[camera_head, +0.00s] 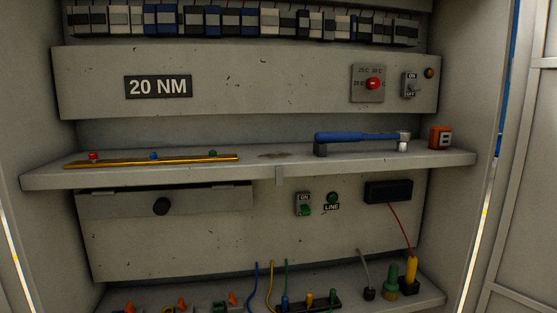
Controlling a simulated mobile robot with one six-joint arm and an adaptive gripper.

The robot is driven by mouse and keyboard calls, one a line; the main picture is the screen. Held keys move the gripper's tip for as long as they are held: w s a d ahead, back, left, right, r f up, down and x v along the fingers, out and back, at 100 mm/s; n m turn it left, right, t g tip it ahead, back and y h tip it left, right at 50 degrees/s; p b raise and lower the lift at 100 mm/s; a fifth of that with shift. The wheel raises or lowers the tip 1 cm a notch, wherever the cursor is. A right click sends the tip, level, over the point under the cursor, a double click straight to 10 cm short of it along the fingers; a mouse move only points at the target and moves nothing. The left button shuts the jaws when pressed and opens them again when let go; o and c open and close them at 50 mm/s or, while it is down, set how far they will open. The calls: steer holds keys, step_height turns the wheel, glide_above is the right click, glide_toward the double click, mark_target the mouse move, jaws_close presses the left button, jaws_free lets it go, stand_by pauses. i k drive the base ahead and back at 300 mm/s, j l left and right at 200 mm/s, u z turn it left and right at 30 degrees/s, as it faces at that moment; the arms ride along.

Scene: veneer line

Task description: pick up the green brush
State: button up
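A small upright green piece with a wider tan lower part (391,278) stands at the right of the bottom shelf. It looks like the green brush, but it is too small to be sure. It stands just left of a yellow probe in a black holder (411,276). My gripper is not in view.
Side walls enclose both.

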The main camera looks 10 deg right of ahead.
mark_target(391, 288)
steer(key=i+j, duration=0.1)
steer(key=i, duration=0.3)
steer(key=i+j, duration=0.1)
steer(key=i, duration=0.3)
steer(key=i+z, duration=0.15)
steer(key=z, duration=0.25)
steer(key=i+j+z, duration=0.15)
steer(key=z, duration=0.25)
steer(key=i+j+z, duration=0.15)
steer(key=z, duration=0.6)
